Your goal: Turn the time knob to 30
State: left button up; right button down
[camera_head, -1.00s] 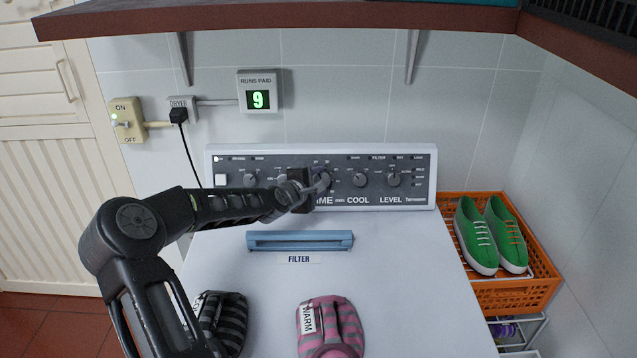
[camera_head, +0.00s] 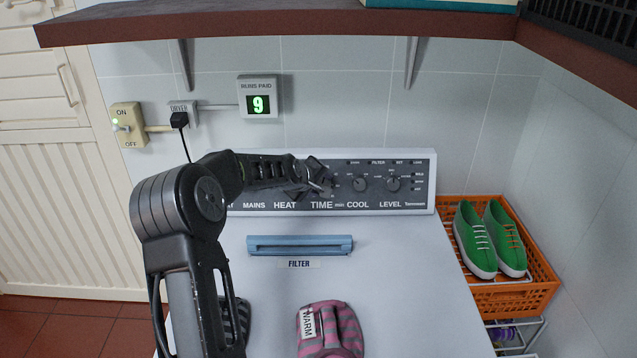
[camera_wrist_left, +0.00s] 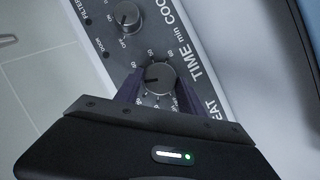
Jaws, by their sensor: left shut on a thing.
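The time knob (camera_wrist_left: 160,78) is a round dark grey knob on the panel, above the word TIME in the head view. In the left wrist view it sits between the two fingers of my left gripper (camera_wrist_left: 159,88), which is shut on it. A pale pointer line shows on its face, towards the left of that picture. Small scale numbers ring it; I cannot read the setting surely. In the head view my left gripper (camera_head: 320,183) covers most of the knob. My right gripper is not in view.
The control panel (camera_head: 402,203) also bears the cool knob (camera_head: 360,184) and the level knob (camera_head: 393,184), close to the right. A shelf (camera_head: 290,22) hangs above. A blue filter handle (camera_head: 300,245) and a pink striped slipper (camera_head: 330,330) are on the white top in front.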

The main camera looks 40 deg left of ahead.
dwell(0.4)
pick_arm(q)
jog(key=o, duration=1.4)
jog(key=shift+w, duration=0.1)
jog(key=shift+c, duration=0.2)
jog(key=b+v, duration=0.3)
jog(key=v, duration=0.5)
jog(key=shift+d+f, duration=0.1)
jog(key=shift+f, duration=0.05)
